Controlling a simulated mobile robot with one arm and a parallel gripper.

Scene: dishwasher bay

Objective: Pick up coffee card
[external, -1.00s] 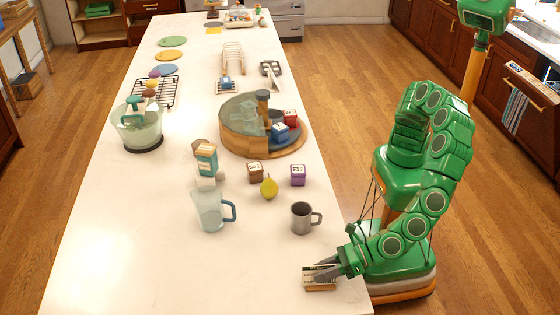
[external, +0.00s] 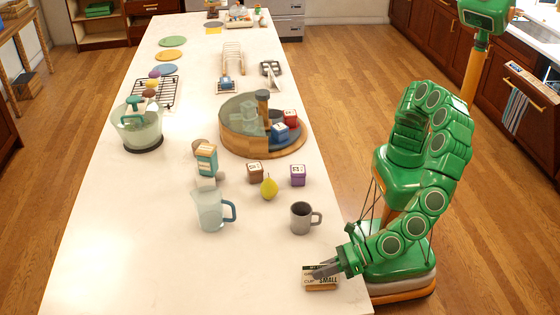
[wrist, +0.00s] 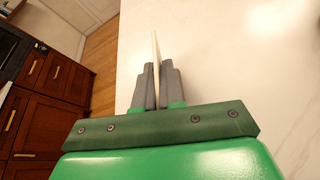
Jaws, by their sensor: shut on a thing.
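The coffee card (external: 321,284) is a small pale card with dark lettering at the near right edge of the white counter. My gripper (external: 325,270) is low over that edge and shut on the card. In the wrist view the card (wrist: 155,45) shows as a thin pale edge, upright between the two grey fingers of my gripper (wrist: 157,75). The card's faces are hidden there. I cannot tell whether its lower edge touches the counter.
A grey mug (external: 300,218) stands just behind the card, with a glass pitcher (external: 209,211) to its left. The near left counter is clear.

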